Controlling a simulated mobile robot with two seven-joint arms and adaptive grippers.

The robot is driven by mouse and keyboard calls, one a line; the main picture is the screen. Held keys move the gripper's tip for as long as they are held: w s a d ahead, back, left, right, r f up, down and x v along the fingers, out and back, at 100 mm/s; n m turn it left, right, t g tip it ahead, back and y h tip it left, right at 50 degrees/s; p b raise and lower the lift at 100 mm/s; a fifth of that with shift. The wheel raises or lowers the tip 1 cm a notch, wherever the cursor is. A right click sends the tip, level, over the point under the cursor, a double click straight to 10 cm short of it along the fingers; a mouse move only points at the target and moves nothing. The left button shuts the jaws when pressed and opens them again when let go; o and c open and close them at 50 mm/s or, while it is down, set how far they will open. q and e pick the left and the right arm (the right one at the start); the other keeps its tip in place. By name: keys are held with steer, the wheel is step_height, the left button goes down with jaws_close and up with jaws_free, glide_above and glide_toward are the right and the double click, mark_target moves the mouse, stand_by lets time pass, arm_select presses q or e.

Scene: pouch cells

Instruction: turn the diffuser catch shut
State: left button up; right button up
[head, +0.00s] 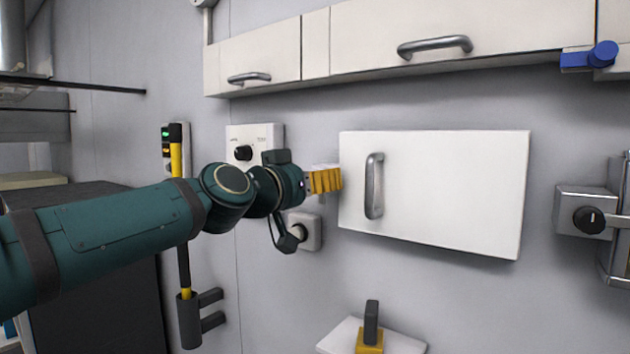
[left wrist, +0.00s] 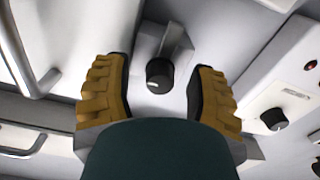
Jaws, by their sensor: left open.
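A black round knob (left wrist: 160,75) with a pale mark sits on a small grey-white mount (left wrist: 172,48); I take it to be the diffuser catch. It lies between the fingers of my left gripper (left wrist: 158,92) in the left wrist view, with a visible gap on each side. My left gripper (head: 325,181) is open and empty, just left of the white door panel in the head view. There it hides the knob; only a pale bit of the mount shows behind the fingers. My right gripper is in neither view.
The white door panel (head: 450,190) has a vertical handle (head: 374,186). A control panel with a black knob (head: 243,152) and a small knob box (head: 303,231) are near my left wrist. Overhead cabinets (head: 380,45) run above. A grey latch box (head: 585,212) stands far right.

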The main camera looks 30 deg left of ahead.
arm_select(q)
steer(key=shift+w, duration=0.1)
steer(key=shift+c, duration=0.5)
jaws_close()
steer(key=n, duration=0.4)
steer(key=shift+b, duration=0.4)
steer(key=n, duration=0.4)
steer(key=shift+n, duration=0.4)
steer(key=n, duration=0.4)
steer(key=shift+n+p, duration=0.4)
steer(key=shift+n, duration=2.1)
